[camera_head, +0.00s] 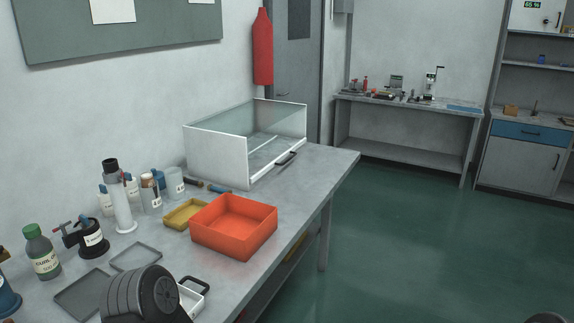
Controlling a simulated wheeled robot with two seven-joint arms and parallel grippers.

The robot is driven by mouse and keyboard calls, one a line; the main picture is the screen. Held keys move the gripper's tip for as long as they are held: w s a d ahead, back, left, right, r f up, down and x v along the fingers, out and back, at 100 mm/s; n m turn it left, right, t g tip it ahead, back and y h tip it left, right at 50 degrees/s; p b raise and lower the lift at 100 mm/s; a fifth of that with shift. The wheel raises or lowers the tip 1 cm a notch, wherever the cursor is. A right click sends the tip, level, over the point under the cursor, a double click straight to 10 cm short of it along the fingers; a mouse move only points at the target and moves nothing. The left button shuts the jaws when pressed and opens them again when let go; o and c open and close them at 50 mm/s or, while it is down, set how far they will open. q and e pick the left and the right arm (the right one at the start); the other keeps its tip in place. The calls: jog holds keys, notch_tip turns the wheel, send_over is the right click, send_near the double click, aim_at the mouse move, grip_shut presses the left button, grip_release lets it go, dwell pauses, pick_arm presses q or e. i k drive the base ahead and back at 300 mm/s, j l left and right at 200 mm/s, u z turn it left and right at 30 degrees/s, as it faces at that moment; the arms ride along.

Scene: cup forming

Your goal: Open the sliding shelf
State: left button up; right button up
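A box with white side panels and clear glass (215,158) stands on the grey workbench near its far end. Low at its front is a white-edged tray or shelf (262,172) with a dark handle (287,158); this looks like the sliding shelf. How far it is slid out is hard to tell. Neither of my grippers shows. A dark ribbed arm part, probably of my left arm, is at the bottom left, well short of the box. A small dark part, probably of my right arm, is at the bottom right edge.
An orange bin (235,227) and a yellow tray (185,214) stand on the workbench (328,165) before the box. Bottles (42,252) and jars line the wall side. Green floor (440,240) is clear at right.

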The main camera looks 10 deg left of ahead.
aim_at(265, 152)
jog(key=i+l, duration=2.45)
jog(key=l, duration=0.1)
